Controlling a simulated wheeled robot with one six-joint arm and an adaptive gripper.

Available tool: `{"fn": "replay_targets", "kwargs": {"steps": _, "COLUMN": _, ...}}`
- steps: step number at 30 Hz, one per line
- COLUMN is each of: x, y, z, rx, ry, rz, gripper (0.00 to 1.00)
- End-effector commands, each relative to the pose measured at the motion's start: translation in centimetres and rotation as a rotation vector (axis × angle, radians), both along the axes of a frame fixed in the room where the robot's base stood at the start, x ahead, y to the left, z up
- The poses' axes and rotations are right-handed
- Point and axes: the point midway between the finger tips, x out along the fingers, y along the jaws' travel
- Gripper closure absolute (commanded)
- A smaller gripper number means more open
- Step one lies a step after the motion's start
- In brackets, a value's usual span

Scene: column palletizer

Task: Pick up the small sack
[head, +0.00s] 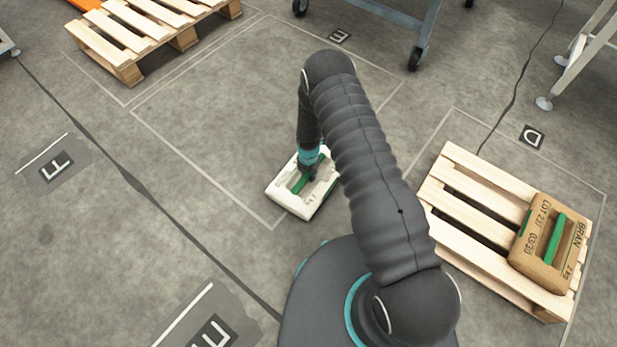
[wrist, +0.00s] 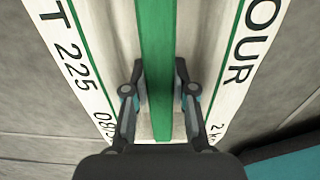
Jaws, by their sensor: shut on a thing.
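A small white sack (head: 285,197) with a green handle strip is under my gripper (head: 308,172) in the head view, near the front corner of a marked floor square. The wrist view shows the white sack (wrist: 215,75) close up, with printing that includes "225" and "OUR". Its green handle (wrist: 157,60) runs between the two fingers of my gripper (wrist: 160,100), which is shut on it. I cannot tell whether the sack touches the floor or hangs just above it.
A brown sack (head: 541,240) marked "BRAN", with a green handle, lies on a wooden pallet (head: 465,185) at the right. An empty-looking pallet (head: 125,40) stands at the upper left. Wheeled frame legs (head: 418,40) stand at the top.

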Motion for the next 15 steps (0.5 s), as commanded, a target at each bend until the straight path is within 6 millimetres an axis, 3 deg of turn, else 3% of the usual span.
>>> {"fn": "replay_targets", "kwargs": {"steps": 10, "x": 0.2, "y": 0.1, "z": 0.6, "rx": 0.001, "ry": -0.003, "rz": 0.000, "gripper": 1.00}}
{"fn": "replay_targets", "kwargs": {"steps": 15, "x": 0.3, "y": 0.1, "z": 1.8, "rx": 0.002, "ry": -0.005, "rz": 0.000, "gripper": 1.00}}
